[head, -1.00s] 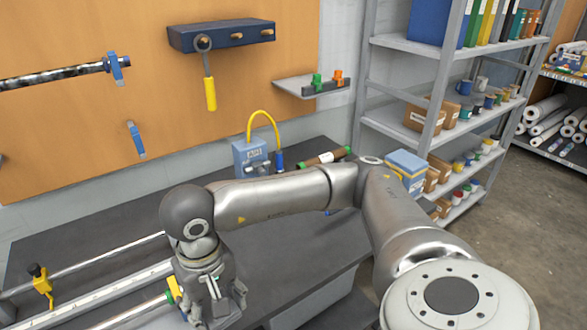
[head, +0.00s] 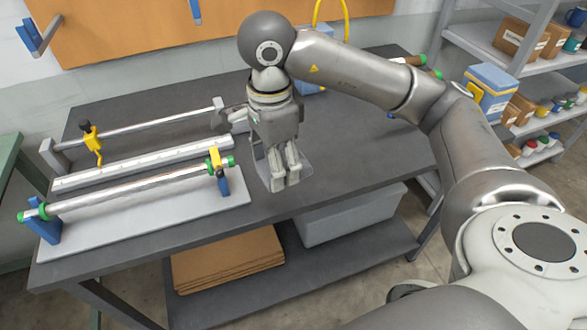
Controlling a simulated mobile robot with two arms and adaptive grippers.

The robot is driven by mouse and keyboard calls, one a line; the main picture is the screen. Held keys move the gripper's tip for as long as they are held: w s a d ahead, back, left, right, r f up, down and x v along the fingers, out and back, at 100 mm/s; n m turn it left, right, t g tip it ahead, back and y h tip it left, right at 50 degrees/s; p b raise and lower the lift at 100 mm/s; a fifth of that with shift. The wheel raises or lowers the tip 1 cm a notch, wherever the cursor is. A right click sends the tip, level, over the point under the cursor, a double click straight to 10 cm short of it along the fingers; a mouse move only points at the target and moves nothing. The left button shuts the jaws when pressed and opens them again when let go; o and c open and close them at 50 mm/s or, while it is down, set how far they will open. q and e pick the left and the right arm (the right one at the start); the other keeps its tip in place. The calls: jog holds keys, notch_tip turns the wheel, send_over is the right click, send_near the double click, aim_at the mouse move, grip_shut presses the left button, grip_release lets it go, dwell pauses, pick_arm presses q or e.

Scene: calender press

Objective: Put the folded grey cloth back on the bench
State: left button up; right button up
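My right gripper (head: 285,184) is at the end of the arm that comes in from the right. It points down over the front middle of the dark bench (head: 350,155), and its fingers are close together. A flat light grey piece, likely the folded grey cloth (head: 303,167), shows behind and on both sides of the fingers. The fingers partly hide it. I cannot tell whether it is between the fingers or lies on the bench under them. My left gripper is not in view.
A roller press with a chrome roller (head: 130,190) and a yellow clamp (head: 91,140) fills the bench's left side. A grey bin (head: 350,217) and brown cardboard sheets (head: 228,262) are on the shelf below. The bench right of my gripper is clear. Shelving (head: 480,48) stands at right.

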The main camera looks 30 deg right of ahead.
jog(key=shift+w+d+m, duration=0.15)
jog(key=shift+m, duration=0.55)
jog(key=shift+w+d, duration=0.15)
jog(key=shift+w, duration=0.05)
jog(key=w+d+f, duration=0.2)
jog(key=w, duration=0.1)
jog(key=w+d+f+p, duration=0.1)
jog(key=w+d+f, duration=0.5)
jog(key=shift+f, duration=0.1)
jog(key=shift+w+d+f+p, duration=0.25)
jog(key=shift+w+f+p, duration=0.1)
jog(key=shift+f, duration=0.15)
jog(key=f, duration=0.1)
jog(key=f+p, duration=0.1)
jog(key=f, duration=0.1)
jog(key=shift+w+d, duration=0.15)
jog(key=shift+w, duration=0.05)
jog(key=shift+f, duration=0.35)
